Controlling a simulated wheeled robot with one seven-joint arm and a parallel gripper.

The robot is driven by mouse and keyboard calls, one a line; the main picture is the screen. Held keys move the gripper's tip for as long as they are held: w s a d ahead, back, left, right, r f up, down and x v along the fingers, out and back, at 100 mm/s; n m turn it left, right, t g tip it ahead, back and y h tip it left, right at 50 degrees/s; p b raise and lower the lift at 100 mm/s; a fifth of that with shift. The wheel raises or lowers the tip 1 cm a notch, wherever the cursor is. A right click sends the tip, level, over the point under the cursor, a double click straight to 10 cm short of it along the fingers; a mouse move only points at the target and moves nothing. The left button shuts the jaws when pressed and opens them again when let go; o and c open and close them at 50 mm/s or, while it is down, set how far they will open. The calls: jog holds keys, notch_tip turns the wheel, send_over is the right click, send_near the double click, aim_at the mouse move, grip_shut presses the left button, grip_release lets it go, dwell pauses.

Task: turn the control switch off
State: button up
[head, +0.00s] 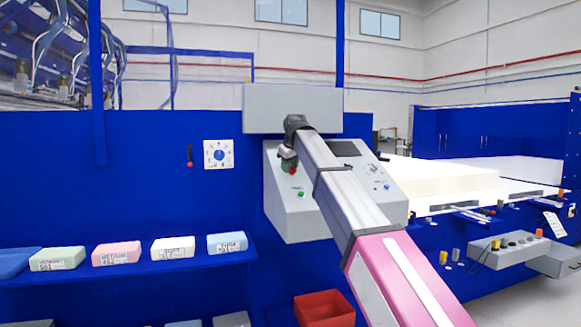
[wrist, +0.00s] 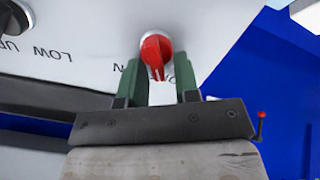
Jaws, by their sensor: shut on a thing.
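The control switch, a red rotary knob (wrist: 156,50), sits in a round socket on the light grey control panel (wrist: 95,25) in the wrist view. My gripper (wrist: 157,72) has its two green fingers on either side of the knob and is shut on it. A white piece shows between the fingers below the knob. In the head view my gripper (head: 289,160) is at the upper left of the sloped control panel (head: 280,211). The red knob (head: 293,170) is partly covered there. The switch's exact setting cannot be read.
A green button (head: 301,194) and a blue button (head: 387,187) are on the same panel. Labelled foam blocks (head: 117,253) line a shelf. A red bin (head: 324,309) stands below the panel.

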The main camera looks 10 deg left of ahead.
jog(key=shift+s+a+n, duration=0.1)
jog(key=shift+s+n, duration=0.1)
jog(key=shift+n, duration=0.9)
jog(key=o, duration=0.6)
jog(key=shift+c, duration=0.2)
jog(key=v, duration=1)
jog(key=shift+s+r, duration=0.25)
jog(key=shift+s, duration=0.1)
